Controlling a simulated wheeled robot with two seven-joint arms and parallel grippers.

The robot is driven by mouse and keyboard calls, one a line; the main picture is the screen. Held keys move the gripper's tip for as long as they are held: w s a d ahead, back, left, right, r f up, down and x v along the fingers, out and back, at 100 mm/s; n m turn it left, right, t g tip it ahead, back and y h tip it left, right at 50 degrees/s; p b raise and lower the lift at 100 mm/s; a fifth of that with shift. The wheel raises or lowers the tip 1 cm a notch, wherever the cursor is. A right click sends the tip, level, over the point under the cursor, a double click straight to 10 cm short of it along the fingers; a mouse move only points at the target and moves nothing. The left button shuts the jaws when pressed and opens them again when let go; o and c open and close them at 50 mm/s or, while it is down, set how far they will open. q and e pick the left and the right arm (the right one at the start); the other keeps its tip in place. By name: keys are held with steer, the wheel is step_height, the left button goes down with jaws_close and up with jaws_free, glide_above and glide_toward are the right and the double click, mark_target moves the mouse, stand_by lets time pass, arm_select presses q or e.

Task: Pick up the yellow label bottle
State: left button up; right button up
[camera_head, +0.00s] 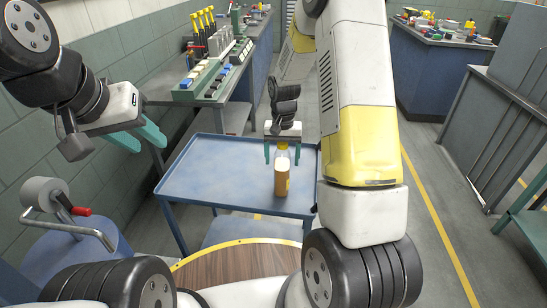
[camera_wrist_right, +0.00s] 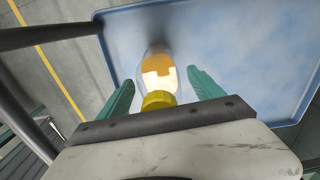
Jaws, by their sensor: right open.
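The yellow label bottle (camera_head: 282,172) stands upright on the blue tray table (camera_head: 215,180), toward its right side. It has a yellow cap and amber lower part. My right gripper (camera_head: 283,153) is above and around the bottle's upper part, with one finger on each side. In the right wrist view, the bottle (camera_wrist_right: 158,78) sits between the green fingers of the right gripper (camera_wrist_right: 160,88), with visible gaps on both sides. The right gripper is open. My left gripper (camera_head: 142,140) is open and empty at the left, away from the bottle.
A bench (camera_head: 185,112) with a green rack (camera_head: 205,83) and yellow-topped tools stands behind the tray table. A blue drum (camera_head: 75,245) with a crank and a roll is at lower left. A round wooden top (camera_head: 235,262) is in front. The tray's left part is clear.

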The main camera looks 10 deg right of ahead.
steer(key=shift+f, duration=0.1)
steer(key=shift+c, duration=0.5)
jaws_close()
